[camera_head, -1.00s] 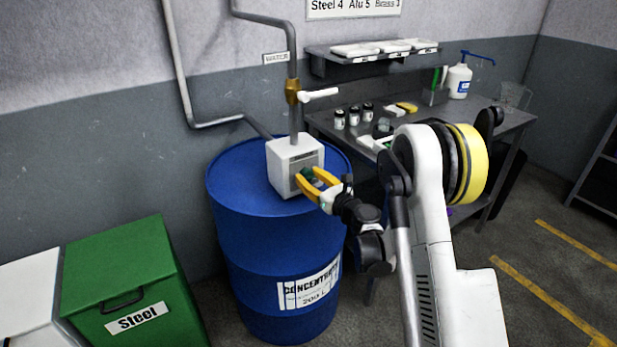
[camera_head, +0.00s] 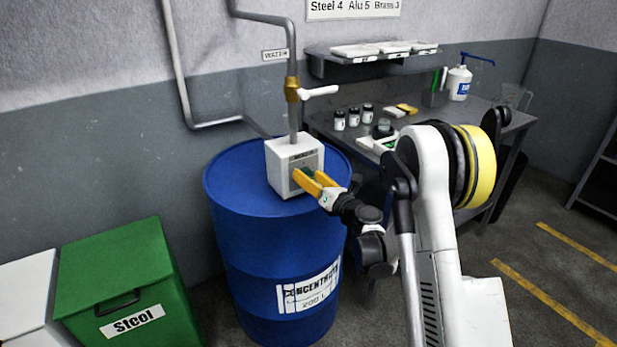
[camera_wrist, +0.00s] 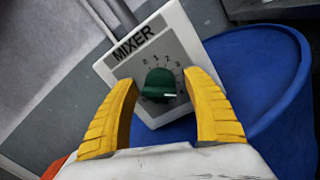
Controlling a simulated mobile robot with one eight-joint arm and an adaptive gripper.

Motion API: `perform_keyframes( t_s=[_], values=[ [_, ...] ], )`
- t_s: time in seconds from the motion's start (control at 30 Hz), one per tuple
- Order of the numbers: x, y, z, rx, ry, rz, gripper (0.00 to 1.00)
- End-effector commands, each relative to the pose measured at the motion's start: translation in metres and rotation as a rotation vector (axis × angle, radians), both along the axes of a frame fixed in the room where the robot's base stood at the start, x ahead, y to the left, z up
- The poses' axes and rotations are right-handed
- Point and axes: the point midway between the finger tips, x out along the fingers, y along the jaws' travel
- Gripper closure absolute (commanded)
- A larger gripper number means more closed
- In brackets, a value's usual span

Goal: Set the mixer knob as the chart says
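The white mixer box (camera_head: 283,158) sits on the blue concentrate drum (camera_head: 235,190), under a pipe. In the wrist view its face reads MIXER (camera_wrist: 128,43), and a dark green knob (camera_wrist: 158,82) has small numbers around it, only partly legible. The knob's white mark lies at its lower right, as seen there. My gripper (camera_wrist: 162,76) is open, with one yellow finger on each side of the knob and visible gaps between. In the head view my gripper (camera_head: 304,180) is at the box's front and mostly hides the knob. The wall chart (camera_head: 353,8) reads Steel 4, Alu 5, Brass 3.
A green bin labelled Steel (camera_head: 120,270) stands at the lower left. A brass valve with a white lever (camera_head: 318,92) is on the pipe above the box. A bench (camera_head: 480,125) with small jars and a pump bottle (camera_head: 459,82) stands to the right.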

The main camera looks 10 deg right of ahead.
Motion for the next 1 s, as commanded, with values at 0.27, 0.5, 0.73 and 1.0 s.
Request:
perform_keyframes(
  t_s=[0.27,0.5,0.73,1.0],
  values=[
    [-0.001,0.0,0.0,-0.001,0.0,0.0,0.39],
    [-0.026,-0.011,-0.001,-0.001,0.0,-0.001,0.39],
    [-0.061,-0.024,-0.002,-0.001,-0.001,-0.001,0.39],
    [-0.07,-0.028,-0.002,-0.001,0.0,0.0,0.39]
  ],
)
